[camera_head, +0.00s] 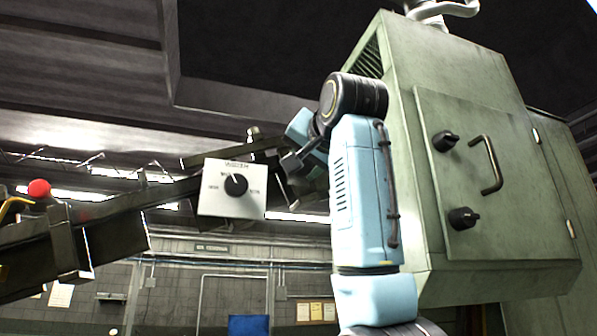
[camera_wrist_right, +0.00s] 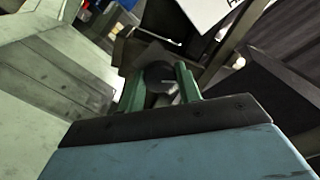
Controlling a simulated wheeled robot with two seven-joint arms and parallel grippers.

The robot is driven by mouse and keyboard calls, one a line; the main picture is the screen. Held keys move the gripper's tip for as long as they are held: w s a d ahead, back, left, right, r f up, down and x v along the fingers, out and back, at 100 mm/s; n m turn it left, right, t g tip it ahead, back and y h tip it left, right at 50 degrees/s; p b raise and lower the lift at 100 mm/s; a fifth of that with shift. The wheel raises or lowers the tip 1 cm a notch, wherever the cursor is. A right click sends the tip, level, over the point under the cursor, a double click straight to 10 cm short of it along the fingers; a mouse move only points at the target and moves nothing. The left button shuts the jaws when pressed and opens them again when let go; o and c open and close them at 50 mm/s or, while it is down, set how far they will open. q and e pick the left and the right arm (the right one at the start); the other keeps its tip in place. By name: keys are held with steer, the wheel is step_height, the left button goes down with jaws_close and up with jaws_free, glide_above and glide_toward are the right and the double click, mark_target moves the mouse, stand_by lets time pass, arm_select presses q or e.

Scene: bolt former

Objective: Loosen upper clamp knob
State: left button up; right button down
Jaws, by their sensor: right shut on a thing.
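My right gripper (camera_head: 297,163) is raised beside the dark rail in the head view, its blue arm coming up from below. In the right wrist view, its two green fingers (camera_wrist_right: 160,84) are closed around a dark round knob (camera_wrist_right: 158,74), which I take to be the upper clamp knob. The knob's front edge is in shadow, and I cannot tell how far it is turned. In the head view the gripper and arm hide the gripped knob. My left gripper is in neither view.
A white selector box (camera_head: 218,204) with a black dial hangs left of the gripper. A dark inclined rail (camera_head: 105,210) runs left, with a red ball-shaped knob (camera_head: 39,188). A large green cabinet (camera_head: 400,150) stands close at the right, with a handle (camera_head: 492,165) on its door.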

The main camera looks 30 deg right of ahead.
steer(key=m, duration=1)
steer(key=shift+m, duration=0.4)
steer(key=c, duration=0.8)
jaws_free()
steer(key=shift+c, duration=0.2)
steer(key=b+v, duration=0.2)
steer(key=v, duration=0.6)
steer(key=shift+b, duration=0.4)
